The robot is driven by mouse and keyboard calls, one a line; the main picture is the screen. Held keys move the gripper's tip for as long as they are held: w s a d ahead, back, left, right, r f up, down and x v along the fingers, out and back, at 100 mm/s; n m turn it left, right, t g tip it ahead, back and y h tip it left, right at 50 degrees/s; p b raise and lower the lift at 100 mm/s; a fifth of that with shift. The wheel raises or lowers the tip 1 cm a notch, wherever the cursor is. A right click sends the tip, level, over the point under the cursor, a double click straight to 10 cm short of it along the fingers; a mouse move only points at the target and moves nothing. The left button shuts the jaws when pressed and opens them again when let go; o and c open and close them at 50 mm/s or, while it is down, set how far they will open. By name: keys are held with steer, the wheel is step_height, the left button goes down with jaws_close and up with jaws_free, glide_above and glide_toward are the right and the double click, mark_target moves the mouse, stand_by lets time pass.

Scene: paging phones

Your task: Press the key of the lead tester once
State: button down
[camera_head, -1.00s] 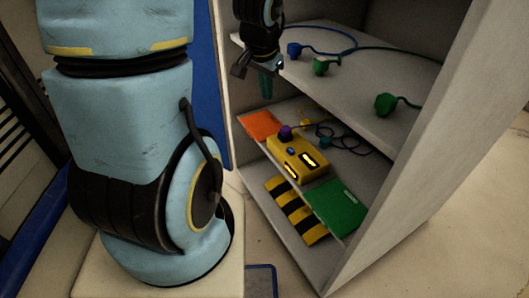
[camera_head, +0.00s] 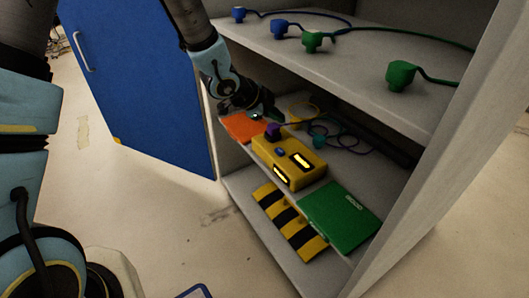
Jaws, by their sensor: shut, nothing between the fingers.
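The lead tester appears to be the yellow box (camera_head: 283,172) on the lower shelf of the cabinet. It has a small blue key (camera_head: 280,152) on top and lit yellow windows on it. A purple plug (camera_head: 272,131) stands at its back left corner. My gripper (camera_head: 262,112) is shut and empty, behind and above the box, close to the purple plug and over the orange panel. The gap between my fingertips and the plug is too small to judge. The key is in plain view with nothing on it.
An orange panel (camera_head: 240,128) lies behind the tester and a green panel (camera_head: 338,214) to its front right. A black-and-yellow striped strip (camera_head: 290,221) lies in front. Loose cables and a teal plug (camera_head: 319,141) lie to the right. The upper shelf (camera_head: 350,60) holds blue and green plugs.

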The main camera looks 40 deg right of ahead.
mark_target(280, 151)
steer(key=shift+w, duration=0.1)
steer(key=shift+f, duration=0.1)
step_height(280, 151, down, 9)
steer(key=b, duration=0.7)
steer(key=shift+r+b, duration=0.2)
steer(key=shift+b, duration=0.2)
steer(key=shift+f, duration=0.1)
stand_by(1.4)
steer(key=shift+f+b, duration=0.3)
steer(key=shift+f+b, duration=0.4)
steer(key=shift+f, duration=0.1)
stand_by(0.7)
steer(key=shift+r, duration=0.1)
steer(key=shift+r+p, duration=0.85)
